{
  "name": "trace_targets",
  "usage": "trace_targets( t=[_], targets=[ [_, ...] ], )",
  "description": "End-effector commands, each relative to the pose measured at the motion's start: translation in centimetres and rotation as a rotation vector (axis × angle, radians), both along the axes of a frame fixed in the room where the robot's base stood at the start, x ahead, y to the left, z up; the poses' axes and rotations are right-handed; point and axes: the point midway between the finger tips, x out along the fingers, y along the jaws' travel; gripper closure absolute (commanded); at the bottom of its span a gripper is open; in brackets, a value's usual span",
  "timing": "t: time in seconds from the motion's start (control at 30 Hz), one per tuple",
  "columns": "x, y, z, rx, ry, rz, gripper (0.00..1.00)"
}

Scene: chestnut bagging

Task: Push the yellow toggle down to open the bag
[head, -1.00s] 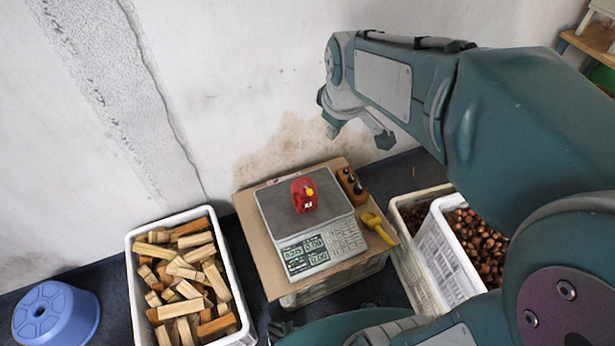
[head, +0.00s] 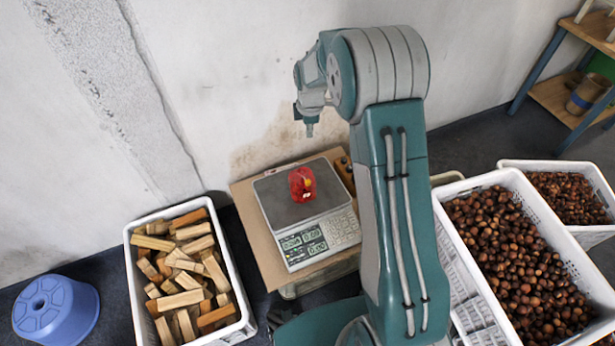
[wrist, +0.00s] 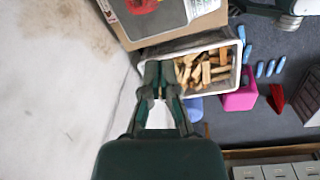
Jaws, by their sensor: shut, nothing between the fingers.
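The red bag (head: 301,186) sits on the scale plate (head: 275,200), with the small yellow toggle (head: 307,182) on its upper right side. In the wrist view only part of the bag (wrist: 140,5) shows at the top edge, and I cannot make out the toggle there. My gripper (head: 309,131) is shut and empty, held in the air above and apart from the bag, in front of the wall in the head view. In the wrist view my gripper (wrist: 160,96) has its fingers pointing up the picture, over the edge of the wood crate.
The scale stands on a cardboard-topped stand (head: 249,222). A white crate of wood pieces (head: 131,265) is on the left, with a blue stool (head: 56,308) beyond. Chestnut crates (head: 437,201) stand right. My arm covers the stand's right side.

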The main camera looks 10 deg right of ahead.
Motion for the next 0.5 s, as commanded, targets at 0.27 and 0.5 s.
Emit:
trace_targets(
  t=[0.27, 0.5],
  targets=[
    [2.0, 0.0, -8.3, -0.010, 0.063, 0.216, 1.00],
    [2.3, 0.0, -11.1, -0.012, 0.080, 0.292, 1.00]
  ],
)
